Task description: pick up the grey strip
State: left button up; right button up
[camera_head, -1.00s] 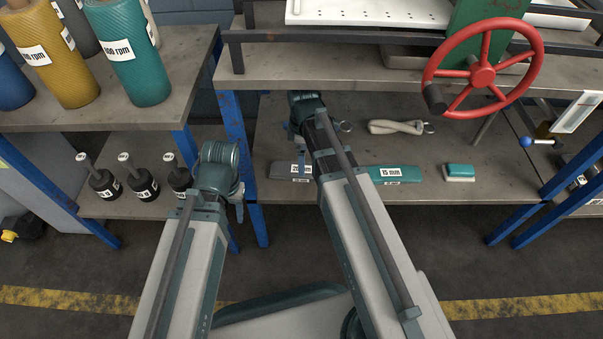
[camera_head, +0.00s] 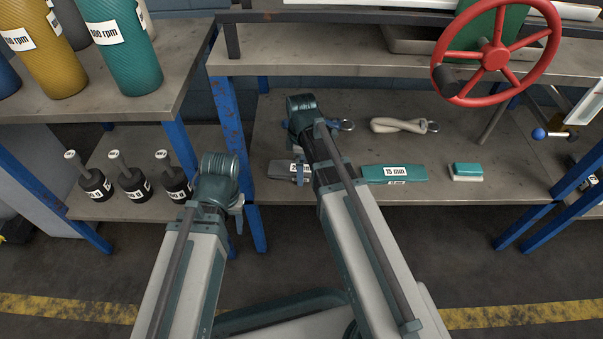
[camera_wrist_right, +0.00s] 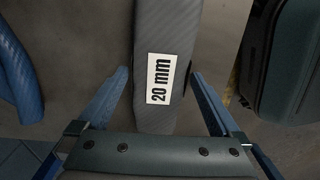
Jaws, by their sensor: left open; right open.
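The grey strip (camera_head: 279,170) lies on the lower shelf, its "20 mm" label partly hidden by my right arm in the head view. In the right wrist view the strip (camera_wrist_right: 153,30) runs up the picture, label facing the camera. My right gripper (camera_wrist_right: 160,75) is open, with one finger on each side of the strip. The fingers are apart from it in that picture; their height above it is hard to tell. My left gripper (camera_head: 238,215) is open and empty at the shelf's left front, away from the strip.
A teal "15 mm" strip (camera_head: 408,175) lies right of my right arm, with a teal-and-white block (camera_head: 467,172) beyond. A beige twisted piece (camera_head: 398,125) lies behind. The upper shelf (camera_head: 330,65) and red handwheel (camera_head: 495,55) are above. Black weights (camera_head: 133,185) stand left.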

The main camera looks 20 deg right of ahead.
jog(key=c, duration=1.4)
pick_arm(q)
jog(key=shift+r, duration=0.15)
pick_arm(e)
jog(key=shift+o, duration=0.2)
jog(key=shift+r, duration=0.2)
